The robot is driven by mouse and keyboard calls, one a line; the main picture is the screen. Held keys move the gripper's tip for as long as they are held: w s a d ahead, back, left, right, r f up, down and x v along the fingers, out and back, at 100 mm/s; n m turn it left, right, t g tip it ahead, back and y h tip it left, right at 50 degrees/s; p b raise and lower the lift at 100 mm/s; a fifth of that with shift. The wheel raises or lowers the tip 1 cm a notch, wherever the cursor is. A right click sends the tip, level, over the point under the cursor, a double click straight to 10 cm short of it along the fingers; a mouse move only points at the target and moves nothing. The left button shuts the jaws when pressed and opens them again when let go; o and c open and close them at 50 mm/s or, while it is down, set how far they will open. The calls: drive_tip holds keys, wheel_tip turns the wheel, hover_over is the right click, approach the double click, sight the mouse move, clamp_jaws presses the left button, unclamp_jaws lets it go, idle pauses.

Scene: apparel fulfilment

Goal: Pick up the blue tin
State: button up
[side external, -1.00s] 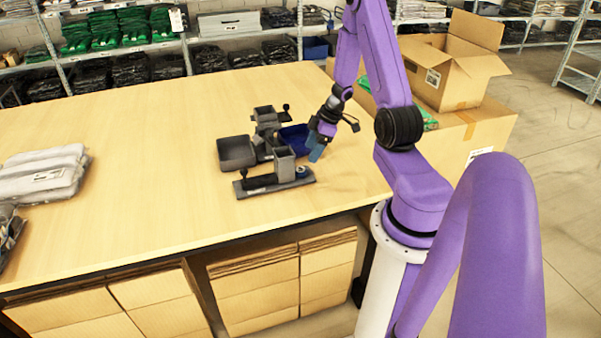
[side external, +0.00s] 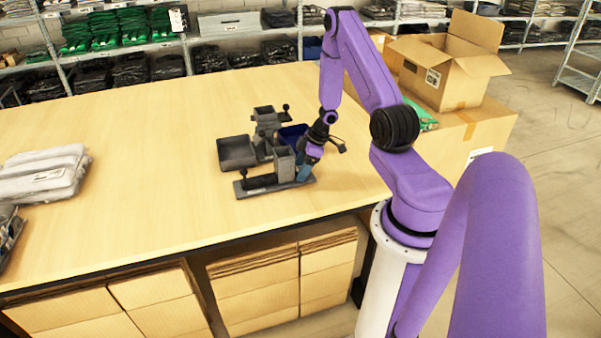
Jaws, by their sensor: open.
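My gripper (side external: 305,172) is open and points down at the right end of a long dark grey stand (side external: 244,189) on the table. Its bluish fingers cover the spot where a small round dark-blue thing, possibly the blue tin, showed earlier. That thing is now mostly hidden, so I cannot tell whether the fingers are around it or beside it. A dark blue open bin (side external: 291,134) stands just behind the gripper and is partly hidden.
A grey open bin (side external: 236,152) and a grey upright holder (side external: 264,114) stand left of and behind the gripper. Folded pale garments (side external: 45,172) lie at the far left. The table (side external: 150,130) between is clear. Cardboard boxes (side external: 445,75) stand at the right.

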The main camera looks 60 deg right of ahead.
drive_tip(key=c, duration=1.1)
drive_tip(key=shift+c, duration=0.2)
drive_tip(key=shift+r, duration=0.15)
